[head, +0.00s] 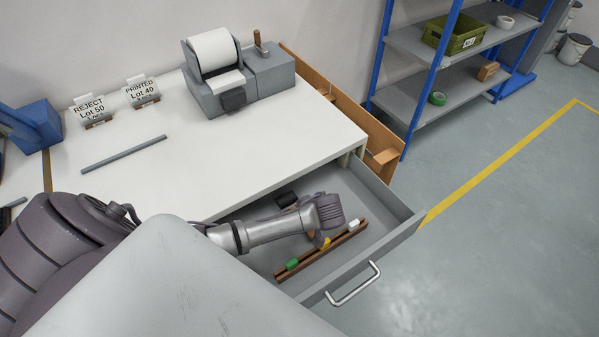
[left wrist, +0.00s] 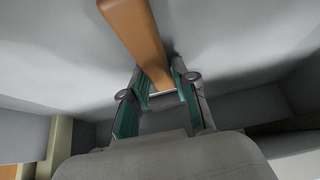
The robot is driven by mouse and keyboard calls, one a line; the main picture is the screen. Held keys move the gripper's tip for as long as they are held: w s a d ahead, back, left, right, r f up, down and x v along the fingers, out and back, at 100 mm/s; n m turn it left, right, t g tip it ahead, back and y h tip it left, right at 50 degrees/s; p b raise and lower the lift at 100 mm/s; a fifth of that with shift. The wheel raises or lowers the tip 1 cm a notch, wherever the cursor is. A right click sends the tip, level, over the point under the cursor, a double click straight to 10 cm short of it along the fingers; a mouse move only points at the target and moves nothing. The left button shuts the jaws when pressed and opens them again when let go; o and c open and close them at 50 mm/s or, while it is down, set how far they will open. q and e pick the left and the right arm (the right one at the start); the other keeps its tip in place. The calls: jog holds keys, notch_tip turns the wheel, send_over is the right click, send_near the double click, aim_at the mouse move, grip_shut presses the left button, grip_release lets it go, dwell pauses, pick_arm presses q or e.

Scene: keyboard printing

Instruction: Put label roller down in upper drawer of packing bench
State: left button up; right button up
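The upper drawer (head: 389,240) of the packing bench (head: 236,165) is pulled open, with its metal handle at the front. My left arm reaches into it, and my left gripper (left wrist: 160,82) points down inside, mostly hidden by my wrist in the head view. In the left wrist view its teal-padded fingers are closed about an orange-brown wooden bar, which looks like the handle of the label roller (left wrist: 137,32). The roller's head is not clear there. A small black part (head: 286,199) shows in the drawer beside my forearm. My right gripper is not in view.
A brown rack (head: 318,258) with green, yellow and white pieces lies in the drawer near the front. A grey printer (head: 235,90) with a white roll, two label signs and a grey bar (head: 124,154) are on the bench top. A blue shelf stands at the back right.

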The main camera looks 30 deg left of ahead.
pick_arm(q)
jog(key=shift+o, duration=1.2)
jog(key=shift+d+r, duration=0.2)
jog(key=shift+r, duration=0.25)
jog(key=v, duration=1.1)
jog(key=shift+r, duration=0.2)
jog(key=shift+s, duration=0.1)
